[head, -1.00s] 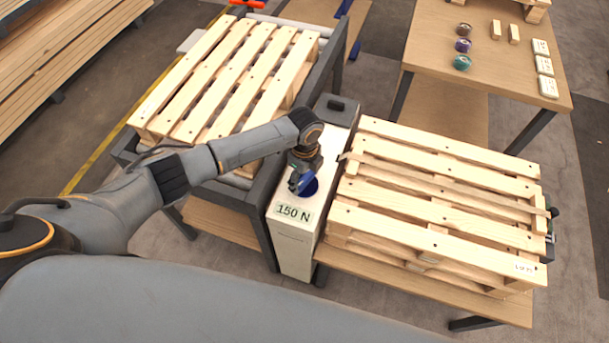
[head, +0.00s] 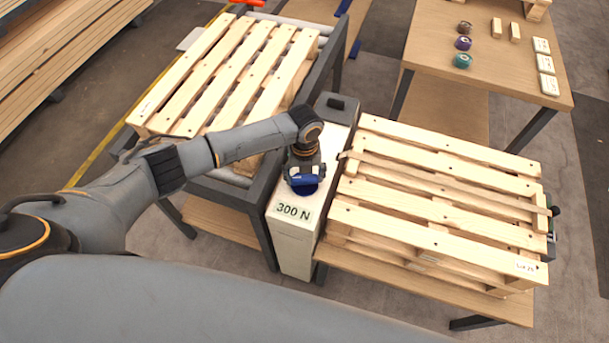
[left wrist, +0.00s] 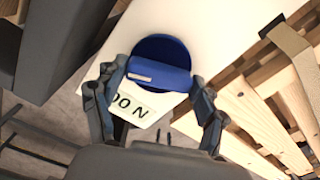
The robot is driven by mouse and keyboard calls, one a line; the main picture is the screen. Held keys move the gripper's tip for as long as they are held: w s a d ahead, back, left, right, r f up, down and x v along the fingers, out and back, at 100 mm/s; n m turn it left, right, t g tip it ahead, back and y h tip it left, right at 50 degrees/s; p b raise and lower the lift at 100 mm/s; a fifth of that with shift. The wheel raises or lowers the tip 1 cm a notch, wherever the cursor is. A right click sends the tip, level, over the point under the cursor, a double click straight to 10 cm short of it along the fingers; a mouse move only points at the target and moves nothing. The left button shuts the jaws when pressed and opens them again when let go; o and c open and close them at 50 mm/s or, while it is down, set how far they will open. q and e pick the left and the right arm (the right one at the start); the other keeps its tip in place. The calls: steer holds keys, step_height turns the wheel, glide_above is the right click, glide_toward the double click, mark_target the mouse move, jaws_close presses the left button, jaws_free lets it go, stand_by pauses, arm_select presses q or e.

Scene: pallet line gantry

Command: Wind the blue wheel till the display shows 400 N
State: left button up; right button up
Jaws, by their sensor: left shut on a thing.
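The blue wheel (head: 305,189) sits on top of a white box-like unit (head: 297,241) between two pallet stands. Its raised grip bar and round base show in the left wrist view (left wrist: 161,77). The display (head: 293,211) on the unit's top reads 300 N; in the left wrist view (left wrist: 137,105) it is partly covered. My left gripper (head: 303,178) comes down from above and is shut on the wheel's bar, one finger on each end. My right gripper is not in any view.
A slatted pallet (head: 225,75) lies on the roller stand to the left. Another pallet (head: 435,200) with a loose strap across it lies close to the unit's right. A table (head: 425,45) at the back right holds coloured rolls and small white blocks.

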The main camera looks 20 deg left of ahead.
mark_target(305, 177)
arm_select(q)
steer(key=shift+m, duration=0.4)
steer(key=o, duration=1.2)
steer(key=shift+c, duration=0.2)
step_height(305, 177, up, 12)
